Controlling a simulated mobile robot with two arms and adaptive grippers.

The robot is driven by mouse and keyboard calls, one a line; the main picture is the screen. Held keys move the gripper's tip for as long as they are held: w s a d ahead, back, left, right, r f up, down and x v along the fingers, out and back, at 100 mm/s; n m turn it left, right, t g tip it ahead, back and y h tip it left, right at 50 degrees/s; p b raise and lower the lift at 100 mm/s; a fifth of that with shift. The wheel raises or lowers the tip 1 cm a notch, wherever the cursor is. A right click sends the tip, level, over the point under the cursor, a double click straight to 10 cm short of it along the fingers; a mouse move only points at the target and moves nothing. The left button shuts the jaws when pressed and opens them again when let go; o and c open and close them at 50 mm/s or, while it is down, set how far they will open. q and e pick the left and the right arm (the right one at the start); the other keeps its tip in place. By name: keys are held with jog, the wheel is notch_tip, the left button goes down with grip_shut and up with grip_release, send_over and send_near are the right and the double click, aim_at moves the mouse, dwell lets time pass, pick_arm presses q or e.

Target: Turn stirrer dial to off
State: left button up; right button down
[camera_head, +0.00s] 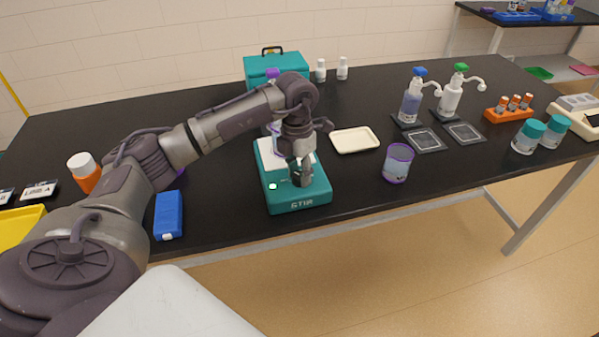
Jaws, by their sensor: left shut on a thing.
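The teal stirrer (318,191) stands near the front edge of the black table, in the middle of the head view. It has a white top plate, "STIR" lettering on its front and a small lit green light (273,186) at its left front. My left gripper (300,178) points down onto the front part of the stirrer and is shut on the dial there. The fingers mostly hide the dial, so I cannot tell which way it is turned. My right gripper is not in view.
A cream tray (355,140) and a purple-rimmed cup (397,163) stand right of the stirrer. A blue case (168,214) lies to its left. A teal box (260,66) stands behind. Two pump bottles stand further right on dark pads. The table front between cup and far-right jars is clear.

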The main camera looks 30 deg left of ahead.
aim_at(297, 174)
pick_arm(q)
jog(key=n, duration=0.6)
jog(key=shift+r, duration=0.1)
jog(key=shift+n, duration=0.3)
dwell(0.3)
jog(key=o, duration=1.1)
jog(key=shift+o, duration=0.2)
notch_tip(297, 174, up, 12)
jog(key=shift+a, duration=0.35)
jog(key=shift+s, duration=0.1)
